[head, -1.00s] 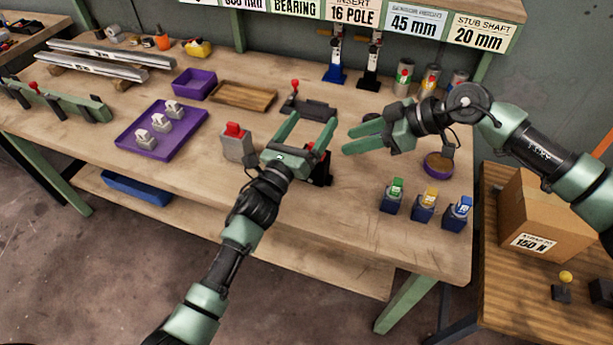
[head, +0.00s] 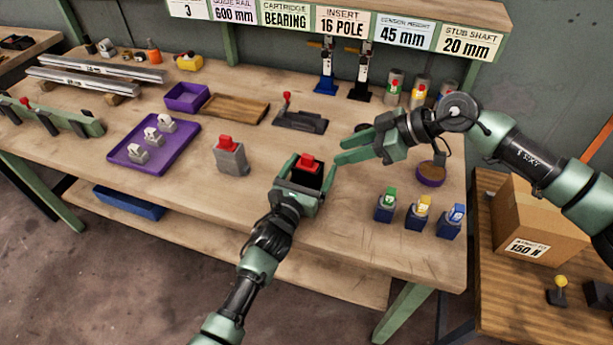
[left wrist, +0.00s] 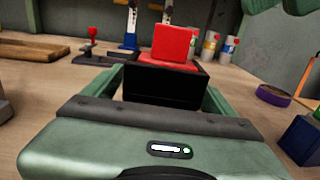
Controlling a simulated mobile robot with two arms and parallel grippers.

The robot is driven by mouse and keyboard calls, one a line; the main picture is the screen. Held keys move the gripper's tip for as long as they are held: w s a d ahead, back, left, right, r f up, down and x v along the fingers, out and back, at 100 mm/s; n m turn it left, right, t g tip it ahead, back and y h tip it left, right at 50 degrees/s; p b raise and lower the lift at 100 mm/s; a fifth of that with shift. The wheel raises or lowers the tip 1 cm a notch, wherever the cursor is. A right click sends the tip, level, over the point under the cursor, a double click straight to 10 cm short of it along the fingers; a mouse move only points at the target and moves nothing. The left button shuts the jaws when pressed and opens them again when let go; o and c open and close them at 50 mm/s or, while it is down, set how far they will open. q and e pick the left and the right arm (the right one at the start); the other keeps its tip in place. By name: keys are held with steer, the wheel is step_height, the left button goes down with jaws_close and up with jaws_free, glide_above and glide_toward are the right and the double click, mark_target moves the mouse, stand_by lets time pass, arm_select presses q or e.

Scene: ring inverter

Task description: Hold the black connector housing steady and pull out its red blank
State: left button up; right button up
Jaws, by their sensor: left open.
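The black connector housing (head: 302,180) stands upright near the front of the bench. Its red blank (head: 309,164) sits in its top; both also show in the left wrist view, the housing (left wrist: 165,86) below the blank (left wrist: 173,44). My left gripper (head: 306,170) is open, with one finger on each side of the housing. In the left wrist view a gap shows between the left finger and the housing. My right gripper (head: 338,151) is open and empty, just right of the housing and apart from the red blank.
A grey housing with a red top (head: 230,157) stands to the left. Green, yellow and blue-topped dark blocks (head: 419,221) stand to the right, below a round purple dish (head: 431,175). A purple tray (head: 133,160) holds pale parts. A black fixture with a red knob (head: 300,120) lies behind.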

arm_select(q)
steer(key=shift+w+d, duration=0.15)
steer(key=shift+w, duration=0.05)
steer(key=c, duration=1.8)
arm_select(e)
steer(key=shift+o, duration=0.4)
